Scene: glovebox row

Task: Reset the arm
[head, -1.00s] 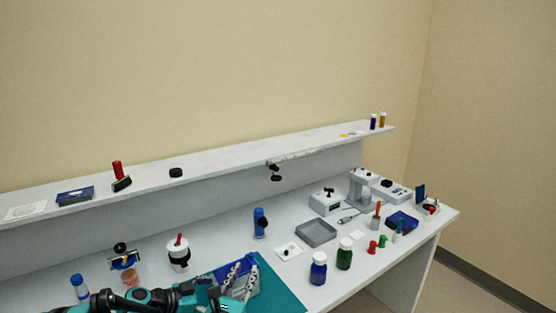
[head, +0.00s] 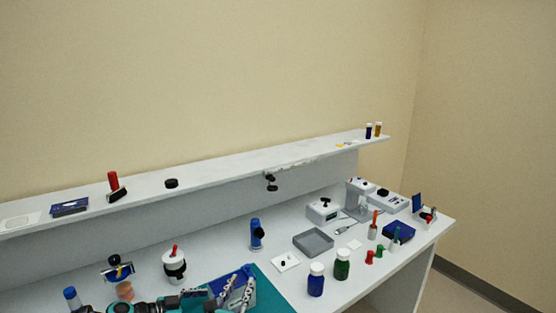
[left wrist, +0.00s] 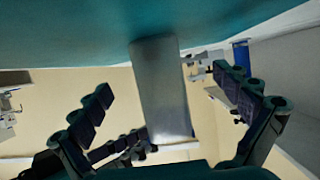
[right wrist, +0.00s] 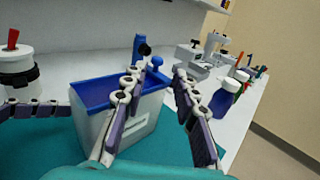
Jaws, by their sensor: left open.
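My right gripper (head: 238,292) shows at the bottom of the head view, over the teal mat. In the right wrist view its two fingers (right wrist: 165,100) are apart, with nothing seen gripped between them. The left finger overlaps a pale box with a blue lid (right wrist: 90,92); I cannot tell whether they touch. My left gripper (left wrist: 165,110) shows in the left wrist view with its fingers spread wide. A grey slab (left wrist: 160,90) shows between them, and I cannot tell what it is.
The teal mat (head: 270,292) lies at the bench's front. A white container with a red top (head: 174,265), a blue bottle (head: 316,280), a green bottle (head: 342,265) and a grey tray (head: 313,242) stand around it. A long shelf (head: 220,175) runs behind.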

